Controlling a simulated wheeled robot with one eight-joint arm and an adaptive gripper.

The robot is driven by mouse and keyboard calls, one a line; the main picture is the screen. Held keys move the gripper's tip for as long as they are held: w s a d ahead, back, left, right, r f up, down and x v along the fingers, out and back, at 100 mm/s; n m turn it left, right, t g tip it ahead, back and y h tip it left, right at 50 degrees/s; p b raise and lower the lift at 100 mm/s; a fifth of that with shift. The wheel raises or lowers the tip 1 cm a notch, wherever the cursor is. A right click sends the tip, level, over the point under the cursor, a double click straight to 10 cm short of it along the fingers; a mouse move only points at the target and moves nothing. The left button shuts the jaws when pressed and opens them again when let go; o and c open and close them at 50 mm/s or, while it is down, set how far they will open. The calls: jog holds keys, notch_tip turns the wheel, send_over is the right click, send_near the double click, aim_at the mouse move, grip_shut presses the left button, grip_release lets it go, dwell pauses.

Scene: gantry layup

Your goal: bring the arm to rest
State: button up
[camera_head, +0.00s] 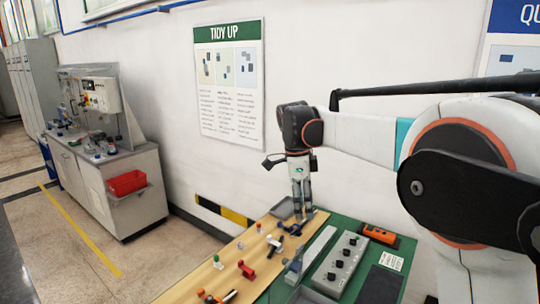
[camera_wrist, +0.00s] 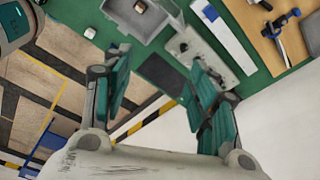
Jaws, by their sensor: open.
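My gripper (camera_head: 300,203) hangs fingers-down from my arm over the far end of the workbench, near the wall. In the wrist view my gripper (camera_wrist: 160,68) shows two green-padded fingers spread wide with nothing between them. Below and behind it in the head view lies a blue-and-black clamp-like tool (camera_head: 292,229); whether the fingertips touch it cannot be told from the head view. In the wrist view a similar blue tool (camera_wrist: 282,24) lies well apart from the fingers.
The bench has a wooden strip (camera_head: 215,268) with several small parts and a green mat (camera_head: 402,248). A grey tray (camera_head: 283,209) stands at the far end. A control box with black knobs (camera_head: 341,262) and an orange device (camera_head: 380,235) lie at right. The wall is close behind.

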jog(key=s+d+f+n+t+y+b, duration=0.1)
jog(key=s+d+n+t, duration=0.15)
jog(key=s+n, duration=0.4)
jog(key=s+d+f+n+t+b, duration=0.1)
jog(key=s+d+n, duration=0.2)
jog(key=s, duration=0.6)
jog(key=s+d+f+n+t+y+b, duration=0.1)
jog(key=s+d+n+t, duration=0.2)
jog(key=s, duration=0.5)
jog(key=s+d+f+n+b, duration=0.1)
jog(key=s+d+f+n, duration=0.1)
jog(key=s+f+n, duration=0.4)
jog(key=shift+s+f+n+t, duration=0.35)
jog(key=shift+s+f+n, duration=0.1)
jog(key=shift+s, duration=0.7)
